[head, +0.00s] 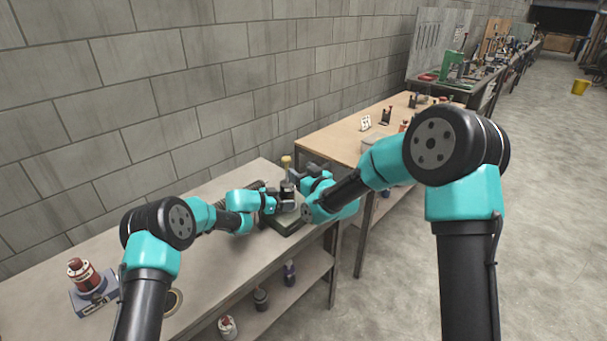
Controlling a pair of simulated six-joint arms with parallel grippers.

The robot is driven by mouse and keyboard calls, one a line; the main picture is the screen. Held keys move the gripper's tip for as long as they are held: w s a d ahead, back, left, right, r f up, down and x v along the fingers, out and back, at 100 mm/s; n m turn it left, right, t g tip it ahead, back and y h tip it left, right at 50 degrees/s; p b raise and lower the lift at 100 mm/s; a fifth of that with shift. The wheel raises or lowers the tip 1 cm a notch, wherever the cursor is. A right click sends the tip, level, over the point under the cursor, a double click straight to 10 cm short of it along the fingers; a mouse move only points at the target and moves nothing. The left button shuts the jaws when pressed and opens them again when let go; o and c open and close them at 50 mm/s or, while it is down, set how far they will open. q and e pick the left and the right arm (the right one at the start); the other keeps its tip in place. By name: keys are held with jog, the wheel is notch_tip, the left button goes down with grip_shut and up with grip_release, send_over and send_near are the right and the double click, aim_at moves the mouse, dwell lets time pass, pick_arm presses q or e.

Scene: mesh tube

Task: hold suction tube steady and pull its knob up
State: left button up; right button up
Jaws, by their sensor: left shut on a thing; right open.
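The suction tube (287,185) stands upright on the workbench, small in the picture and largely covered by my grippers. Its pale yellowish knob (287,162) shows at the top. My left gripper (284,198) comes in from the left and is shut on the tube's body below the knob. My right gripper (296,174) is open, close to the upper part of the tube just right of and below the knob. I cannot tell whether its fingers touch anything. The tube's lower part is hidden.
A dark greenish base (290,228) sits under the grippers on the workbench (215,262). A red bottle (82,274) stands on a blue box (97,297) at the bench's left end. A second wooden table (340,144) adjoins behind. A block wall (200,80) runs along the left.

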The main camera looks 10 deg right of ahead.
dwell(0.4)
pick_arm(q)
jog(key=o, duration=0.8)
jog(key=shift+a, duration=0.1)
jog(key=v, duration=1.2)
jog(key=shift+s, duration=0.15)
